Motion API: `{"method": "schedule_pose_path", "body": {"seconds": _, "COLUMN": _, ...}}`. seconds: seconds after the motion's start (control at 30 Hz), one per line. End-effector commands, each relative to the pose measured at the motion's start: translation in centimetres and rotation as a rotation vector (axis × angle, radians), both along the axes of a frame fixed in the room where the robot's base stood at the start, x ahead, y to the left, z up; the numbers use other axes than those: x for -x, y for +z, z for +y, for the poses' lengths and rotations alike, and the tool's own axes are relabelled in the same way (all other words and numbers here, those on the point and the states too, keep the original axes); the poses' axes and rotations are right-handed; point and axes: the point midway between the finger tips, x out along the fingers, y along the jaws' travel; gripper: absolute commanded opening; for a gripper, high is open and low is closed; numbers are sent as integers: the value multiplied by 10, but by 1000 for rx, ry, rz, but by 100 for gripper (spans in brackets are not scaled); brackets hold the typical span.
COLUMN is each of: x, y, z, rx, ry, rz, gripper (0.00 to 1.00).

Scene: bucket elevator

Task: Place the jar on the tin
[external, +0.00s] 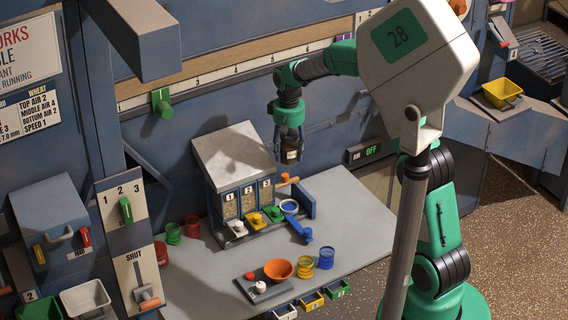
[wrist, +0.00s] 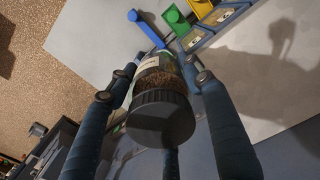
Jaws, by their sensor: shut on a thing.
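My gripper (external: 289,140) is shut on a small dark-lidded jar (external: 290,156) with a pale label, held in the air above the back right of the grey bench. In the wrist view the jar (wrist: 160,112) sits between my blue-grey fingers, lid towards the camera. Several small coloured round containers that look like tins stand on the bench: blue (external: 326,258) and yellow (external: 305,266) at the front, green (external: 172,233) and red (external: 192,226) at the left. I cannot tell which is the task's tin. The jar is apart from all of them.
A grey sloped-top dispenser (external: 233,155) with three numbered windows and coloured levers stands at the bench's back, left of the jar. The bench's right part (external: 352,220) is clear.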

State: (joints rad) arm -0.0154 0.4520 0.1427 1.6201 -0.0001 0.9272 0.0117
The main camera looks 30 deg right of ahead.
Motion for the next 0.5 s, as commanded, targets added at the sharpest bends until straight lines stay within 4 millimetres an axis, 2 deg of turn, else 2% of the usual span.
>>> {"method": "schedule_pose_path", "body": {"seconds": 0.03, "x": -3, "y": 1, "z": 20, "rx": 0, "ry": 13, "rz": -2, "gripper": 11}}
{"method": "schedule_pose_path", "body": {"seconds": 0.23, "x": -6, "y": 0, "z": 91, "rx": 0, "ry": 39, "rz": -2, "gripper": 11}}
{"method": "schedule_pose_path", "body": {"seconds": 0.5, "x": 1, "y": 0, "z": 187, "rx": 0, "ry": 75, "rz": -1, "gripper": 11}}
